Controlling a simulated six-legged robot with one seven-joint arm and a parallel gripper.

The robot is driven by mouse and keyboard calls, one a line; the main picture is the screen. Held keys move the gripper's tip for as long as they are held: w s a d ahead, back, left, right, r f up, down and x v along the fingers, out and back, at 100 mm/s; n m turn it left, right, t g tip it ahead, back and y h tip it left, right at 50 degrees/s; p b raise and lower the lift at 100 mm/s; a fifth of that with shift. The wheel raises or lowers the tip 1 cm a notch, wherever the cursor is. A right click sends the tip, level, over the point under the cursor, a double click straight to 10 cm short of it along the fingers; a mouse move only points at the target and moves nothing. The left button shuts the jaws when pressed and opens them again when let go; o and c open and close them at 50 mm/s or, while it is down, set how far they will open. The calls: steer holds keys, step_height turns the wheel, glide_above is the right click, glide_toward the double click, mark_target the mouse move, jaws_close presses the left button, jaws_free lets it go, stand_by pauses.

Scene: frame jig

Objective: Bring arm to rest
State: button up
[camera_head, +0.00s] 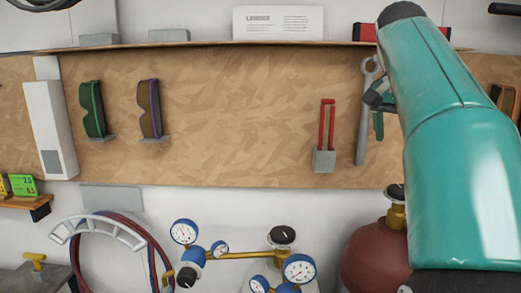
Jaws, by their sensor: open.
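My teal arm fills the right side of the head view, rising from the lower right corner to a dark joint at the top.
Below are pressure gauges (299,268), a dark red cylinder (372,262) and a hose coil (78,250). The panel's middle is bare.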

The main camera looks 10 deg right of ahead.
steer(key=s+a+f+n+t+y, duration=0.1)
steer(key=s+a+f+n, duration=0.3)
steer(key=a+f, duration=0.4)
steer(key=s+a+f+n+t+y, duration=0.1)
steer(key=s+a+f+n, duration=0.3)
steer(key=a+f, duration=0.5)
steer(key=s+a+f+n+t+y, duration=0.1)
steer(key=s+a+f+n, duration=0.3)
steer(key=a+f, duration=0.4)
step_height(320, 180, down, 6)
steer(key=shift+s+a+f+t+y, duration=0.2)
steer(key=shift+s+a+t+y, duration=0.15)
steer(key=shift+s, duration=0.55)
